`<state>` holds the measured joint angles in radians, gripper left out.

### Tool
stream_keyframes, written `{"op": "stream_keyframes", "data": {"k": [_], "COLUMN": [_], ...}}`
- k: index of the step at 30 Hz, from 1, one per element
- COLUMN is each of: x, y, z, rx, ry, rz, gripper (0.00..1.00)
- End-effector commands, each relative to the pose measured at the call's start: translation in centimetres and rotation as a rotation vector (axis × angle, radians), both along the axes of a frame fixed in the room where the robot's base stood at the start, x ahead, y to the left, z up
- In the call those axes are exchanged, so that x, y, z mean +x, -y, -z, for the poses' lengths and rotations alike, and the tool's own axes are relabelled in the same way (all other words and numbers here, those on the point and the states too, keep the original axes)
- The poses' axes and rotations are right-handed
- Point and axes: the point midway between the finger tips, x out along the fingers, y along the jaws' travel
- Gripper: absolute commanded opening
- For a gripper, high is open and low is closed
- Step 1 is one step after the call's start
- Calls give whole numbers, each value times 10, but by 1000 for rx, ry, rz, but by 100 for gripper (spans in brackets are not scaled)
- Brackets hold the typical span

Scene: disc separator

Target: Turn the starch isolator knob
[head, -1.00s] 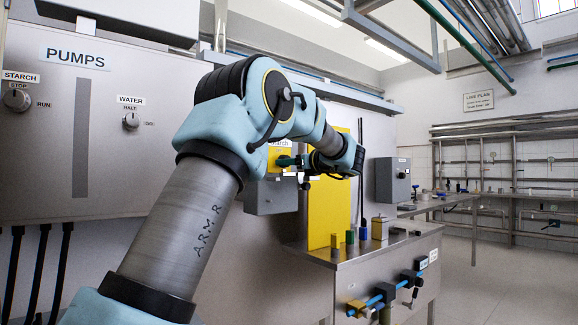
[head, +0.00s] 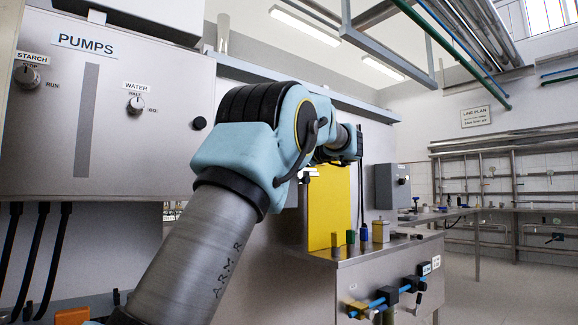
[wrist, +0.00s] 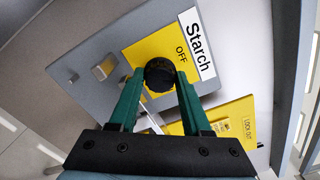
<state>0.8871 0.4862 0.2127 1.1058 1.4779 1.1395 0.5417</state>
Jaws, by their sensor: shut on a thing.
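In the wrist view the black round starch isolator knob (wrist: 159,73) sits on a yellow plate (wrist: 150,50) marked OFF, beside a white Starch label (wrist: 196,45). The plate is on a grey box (wrist: 97,72). My gripper (wrist: 160,82) has its two green fingers on either side of the knob, shut on it. The knob's pointer is too small or hidden to read. In the head view my arm hides the isolator and my fingers.
A yellow LOCK OUT plate (wrist: 232,122) is close to my right finger in the wrist view. The head view shows the PUMPS cabinet (head: 140,160) with starch (head: 27,78) and water (head: 135,104) knobs. A steel bench (head: 385,255) holds small blocks.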

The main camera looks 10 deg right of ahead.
Motion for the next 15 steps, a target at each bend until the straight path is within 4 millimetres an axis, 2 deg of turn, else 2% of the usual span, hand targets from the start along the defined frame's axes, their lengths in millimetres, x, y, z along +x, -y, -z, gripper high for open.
{"op": "stream_keyframes", "data": {"k": [1,15], "x": [0,0], "y": [1,0], "z": [5,3], "rx": [-42,-383], "ry": [21,181], "rz": [0,-1], "gripper": [0,0]}}
